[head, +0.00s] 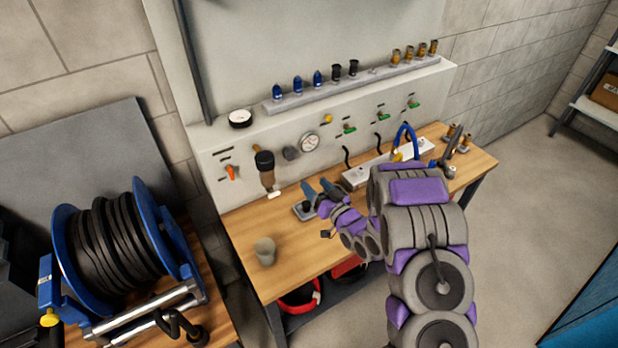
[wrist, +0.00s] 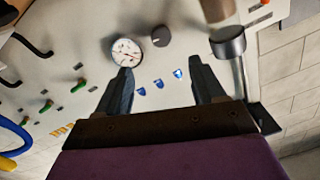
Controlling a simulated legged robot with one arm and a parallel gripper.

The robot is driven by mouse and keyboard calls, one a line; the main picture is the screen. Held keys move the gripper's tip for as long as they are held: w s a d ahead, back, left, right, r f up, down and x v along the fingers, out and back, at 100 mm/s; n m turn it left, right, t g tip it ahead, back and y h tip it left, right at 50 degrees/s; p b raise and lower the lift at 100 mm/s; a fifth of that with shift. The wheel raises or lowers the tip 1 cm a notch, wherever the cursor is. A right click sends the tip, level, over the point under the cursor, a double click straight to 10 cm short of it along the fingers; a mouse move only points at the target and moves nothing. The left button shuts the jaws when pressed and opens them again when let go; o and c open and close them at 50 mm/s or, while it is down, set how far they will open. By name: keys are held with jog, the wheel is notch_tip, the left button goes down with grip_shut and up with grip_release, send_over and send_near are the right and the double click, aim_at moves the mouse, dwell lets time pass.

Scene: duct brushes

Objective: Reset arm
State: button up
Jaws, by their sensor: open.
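My gripper (head: 318,189) is at the end of my grey and purple arm, above the wooden workbench (head: 245,228) and in front of the grey panel. In the wrist view my gripper (wrist: 160,90) shows two dark fingers spread apart with nothing between them. A round white gauge (wrist: 126,52) and a grey knob (wrist: 160,36) on the panel show beyond the fingers.
A small dark block (head: 305,210) sits on the bench below my gripper. A grey cup (head: 265,251) stands at the bench's front left. A blue hose (head: 404,135) rises near a white strip. A cable reel (head: 115,245) stands left. The bench's front left is mostly clear.

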jog(key=shift+s+d, duration=0.3)
jog(key=shift+s, duration=0.15)
jog(key=d+r+g+h+b, duration=0.1)
jog(key=d+r+g+h, duration=0.2)
jog(key=d+h, duration=0.4)
jog(key=s+d+r+m+g+h+b, duration=0.1)
jog(key=s+d+r+g+h, duration=0.3)
jog(key=s+d, duration=0.45)
jog(key=s+a+r+g, duration=0.2)
jog(key=s+g, duration=0.1)
jog(key=s, duration=1)
jog(key=s+a+r+m+g+y+b, duration=0.1)
jog(key=s+a+r+g, duration=0.1)
jog(key=s, duration=1.1)
jog(key=s+a+r+g+b, duration=0.1)
jog(key=s+g, duration=0.4)
jog(key=s, duration=0.8)
notch_tip(320, 180, up, 2)
jog(key=shift+a+r+m, duration=0.25)
jog(key=shift+a+m, duration=0.05)
jog(key=shift+a, duration=0.2)
